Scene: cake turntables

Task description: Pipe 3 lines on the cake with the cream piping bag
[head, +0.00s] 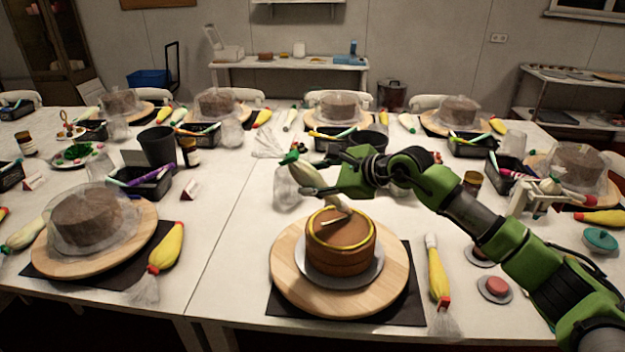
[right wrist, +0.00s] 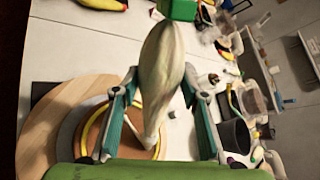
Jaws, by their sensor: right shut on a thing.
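The brown cake (head: 340,258) has a yellow ring around its top edge and sits on a grey disc (head: 371,276) on a round wooden turntable (head: 288,268). My right gripper (head: 322,190) is shut on the cream piping bag (head: 308,177), above the cake. The bag is pale with a green end; its narrow tip points down at the cake top. In the right wrist view, the bag (right wrist: 160,75) stands between the fingers of my right gripper (right wrist: 160,85), and the cake (right wrist: 100,135) is partly hidden. I cannot tell whether the tip touches the cake. My left gripper is out of view.
A yellow piping bag (head: 438,272) lies right of the turntable, near pink discs (head: 495,287). A covered cake (head: 87,222) stands at left, with another yellow bag (head: 167,247). Black cups, trays and more covered cakes fill the back. Table left of the turntable is clear.

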